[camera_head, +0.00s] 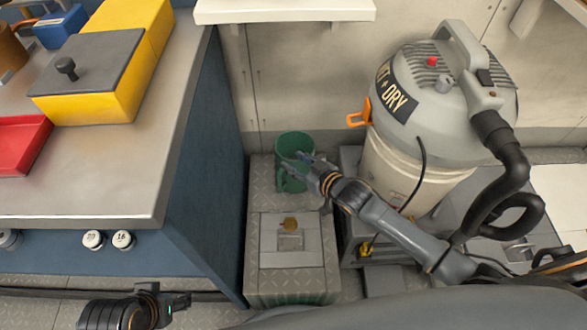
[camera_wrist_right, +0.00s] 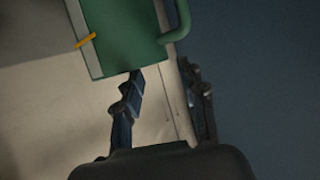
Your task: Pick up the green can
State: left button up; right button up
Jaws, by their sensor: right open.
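The green can (camera_head: 294,147) is open-topped and stands on a grey tread-plate box between the blue counter and the vacuum. My right gripper (camera_head: 298,170) is at the can's near side, its open fingers overlapping the can's lower part in the head view. In the right wrist view, the can (camera_wrist_right: 120,38) has a side handle and lies just beyond the fingers of the right gripper (camera_wrist_right: 168,95). I cannot tell whether they touch it. My left gripper (camera_head: 180,302) is low at the bottom left, away from the can; its jaws are unclear.
A large wet/dry vacuum (camera_head: 415,140) with a black hose stands close on the right. The counter (camera_head: 150,190), bearing a yellow box (camera_head: 120,95) and red tray (camera_head: 20,145), bounds the left. A white shelf (camera_head: 285,10) overhangs behind.

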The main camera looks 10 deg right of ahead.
jog(key=b+x, duration=0.1)
jog(key=x, duration=0.3)
jog(key=shift+w+a+f, duration=0.1)
jog(key=shift+w+f, duration=0.05)
jog(key=shift+w, duration=0.1)
jog(key=shift+c, duration=0.5)
grip_shut()
